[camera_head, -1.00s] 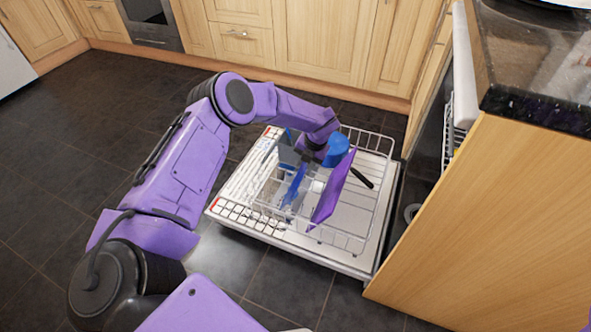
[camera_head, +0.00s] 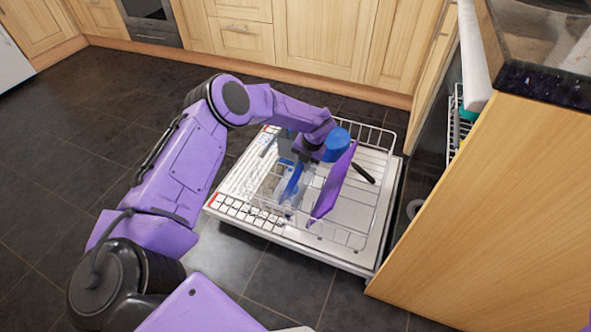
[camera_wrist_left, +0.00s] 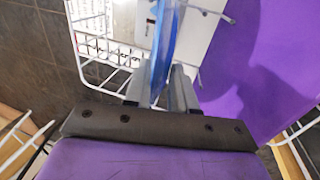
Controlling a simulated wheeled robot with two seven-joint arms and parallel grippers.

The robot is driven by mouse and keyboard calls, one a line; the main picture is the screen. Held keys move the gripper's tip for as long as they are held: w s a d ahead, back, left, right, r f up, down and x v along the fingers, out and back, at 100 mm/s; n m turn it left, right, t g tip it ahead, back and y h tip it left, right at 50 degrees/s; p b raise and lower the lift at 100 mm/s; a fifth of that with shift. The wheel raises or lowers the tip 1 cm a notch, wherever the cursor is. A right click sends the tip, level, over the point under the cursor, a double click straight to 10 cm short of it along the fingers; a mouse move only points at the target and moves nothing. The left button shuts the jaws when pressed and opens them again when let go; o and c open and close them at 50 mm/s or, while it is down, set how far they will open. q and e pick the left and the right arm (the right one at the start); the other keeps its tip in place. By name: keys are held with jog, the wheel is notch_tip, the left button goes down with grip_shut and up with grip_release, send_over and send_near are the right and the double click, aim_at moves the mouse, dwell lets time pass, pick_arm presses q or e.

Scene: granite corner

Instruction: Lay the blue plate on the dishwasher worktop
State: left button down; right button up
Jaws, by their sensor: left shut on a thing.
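The blue plate (camera_head: 293,181) stands nearly edge-on in the lower rack of the open dishwasher in the head view. In the left wrist view the blue plate (camera_wrist_left: 166,45) runs as a thin upright edge between my fingers. My left gripper (camera_head: 294,161) is shut on it; the fingers also show in the left wrist view (camera_wrist_left: 163,85). The arm hides part of the plate. The dishwasher worktop (camera_head: 540,82) is the dark speckled slab at the upper right, well apart from the plate. My right gripper is not in view.
A purple flat board (camera_head: 331,187) stands in the rack right beside the plate. A blue cup (camera_head: 337,146) and a black handle (camera_head: 363,173) are close by. White rack wires (camera_head: 366,222) surround them. The wooden side panel (camera_head: 490,200) rises at the right.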

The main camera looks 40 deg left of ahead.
pick_arm(q)
jog(key=shift+a, duration=0.1)
jog(key=shift+w+r+p, duration=0.1)
jog(key=shift+r+p, duration=0.3)
jog(key=shift+r, duration=0.05)
jog(key=s+a+p+v, duration=0.1)
jog(key=p+v, duration=1.2)
jog(key=v, duration=0.8)
jog(key=shift+a+r, duration=0.25)
jog(key=shift+a, duration=0.1)
jog(key=shift+w, duration=0.2)
